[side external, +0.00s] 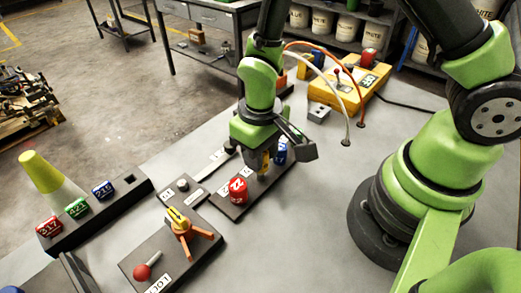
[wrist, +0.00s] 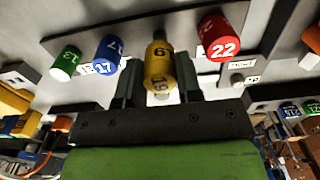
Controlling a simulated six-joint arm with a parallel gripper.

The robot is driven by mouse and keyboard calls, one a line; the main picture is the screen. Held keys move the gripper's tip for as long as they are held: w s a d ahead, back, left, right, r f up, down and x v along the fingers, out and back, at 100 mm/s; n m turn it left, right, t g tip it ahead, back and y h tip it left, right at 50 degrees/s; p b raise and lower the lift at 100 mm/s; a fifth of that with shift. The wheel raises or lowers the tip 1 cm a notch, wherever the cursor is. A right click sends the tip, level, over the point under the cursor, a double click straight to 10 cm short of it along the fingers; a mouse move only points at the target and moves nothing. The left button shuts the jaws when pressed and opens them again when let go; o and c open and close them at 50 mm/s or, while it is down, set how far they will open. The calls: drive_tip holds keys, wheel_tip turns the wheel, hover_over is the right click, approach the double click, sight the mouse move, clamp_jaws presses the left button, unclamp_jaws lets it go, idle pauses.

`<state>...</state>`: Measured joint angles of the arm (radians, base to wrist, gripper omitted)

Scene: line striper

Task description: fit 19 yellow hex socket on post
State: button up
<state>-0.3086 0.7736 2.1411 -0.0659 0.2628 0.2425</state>
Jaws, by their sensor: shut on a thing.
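The yellow hex socket (wrist: 158,62), marked 19, is between the two fingers of my gripper (wrist: 158,88) in the wrist view. My gripper is shut on it. In the side view my gripper (side external: 262,165) is low over a dark rail (side external: 233,210), and hides most of the socket. The socket is in line between the red socket 22 (wrist: 220,36) and the blue socket 17 (wrist: 107,52). A green socket 13 (wrist: 66,63) stands beyond the blue one.
In the side view the red socket (side external: 238,191) stands close in front of my gripper and a blue one (side external: 281,152) just behind it. A dark rack (side external: 130,190) with red, green and blue blocks is at left. A red-knobbed lever (side external: 142,271) and orange clamp (side external: 190,236) stand in front.

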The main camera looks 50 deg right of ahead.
drive_tip(key=shift+f, duration=1.6)
idle(0.6)
drive_tip(key=o, duration=1.3)
drive_tip(key=shift+o, duration=0.2)
drive_tip(key=shift+r, duration=3.5)
drive_tip(key=shift+r, duration=0.35)
drive_tip(key=s+d+r+m+t+y, duration=0.1)
drive_tip(key=d+r+t, duration=0.1)
drive_tip(key=r, duration=0.5)
drive_tip(key=s+d+r+m+t, duration=0.1)
drive_tip(key=d+r, duration=0.1)
drive_tip(key=r, duration=0.4)
drive_tip(key=s+d+r+m+t+y, duration=0.1)
drive_tip(key=s+r+m+t, duration=0.1)
drive_tip(key=s+r+t, duration=0.2)
drive_tip(key=s+r, duration=0.3)
drive_tip(key=s, duration=0.2)
drive_tip(key=shift+d+r, duration=0.2)
drive_tip(key=shift+r, duration=0.1)
